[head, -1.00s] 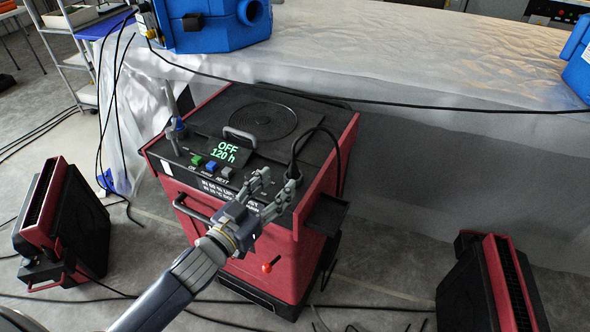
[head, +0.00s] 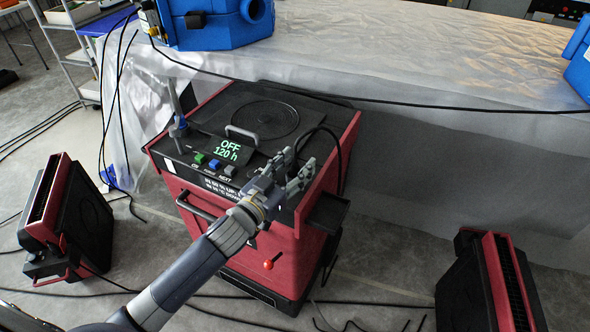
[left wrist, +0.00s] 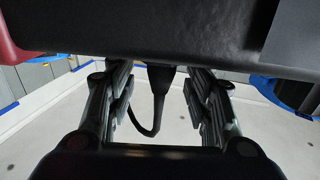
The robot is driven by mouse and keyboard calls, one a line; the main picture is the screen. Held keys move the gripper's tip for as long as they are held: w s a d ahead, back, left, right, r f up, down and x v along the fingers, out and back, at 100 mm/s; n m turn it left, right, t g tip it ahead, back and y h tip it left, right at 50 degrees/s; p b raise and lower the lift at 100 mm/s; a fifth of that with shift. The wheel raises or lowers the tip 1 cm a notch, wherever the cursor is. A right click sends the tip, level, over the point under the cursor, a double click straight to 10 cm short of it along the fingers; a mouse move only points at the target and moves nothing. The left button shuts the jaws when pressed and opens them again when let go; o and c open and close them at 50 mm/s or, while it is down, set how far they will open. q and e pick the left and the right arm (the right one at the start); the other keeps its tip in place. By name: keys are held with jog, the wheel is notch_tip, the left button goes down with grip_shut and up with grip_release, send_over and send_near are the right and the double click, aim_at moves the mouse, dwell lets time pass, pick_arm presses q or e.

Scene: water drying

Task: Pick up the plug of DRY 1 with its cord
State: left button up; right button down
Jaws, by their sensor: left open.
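A red and black machine (head: 265,252) with a screen reading "OFF 120 h" (head: 227,150) stands in the middle of the head view. A black plug (left wrist: 160,78) shows in the left wrist view between my open left gripper's fingers (left wrist: 160,90); they seem apart from it on both sides. Its black cord (left wrist: 158,118) bends away below it. In the head view my left gripper (head: 298,164) is over the machine's front right corner and hides the plug. The cord (head: 334,133) arches up behind the fingers there. My right gripper is not in view.
Two smaller red and black units stand on the floor at left (head: 72,215) and right (head: 483,285). A blue device (head: 205,28) sits on the plastic sheeting (head: 400,50) behind. A long black cable (head: 400,103) spans the sheeting, and cables lie on the floor.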

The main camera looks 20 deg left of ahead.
pick_arm(q)
grip_shut()
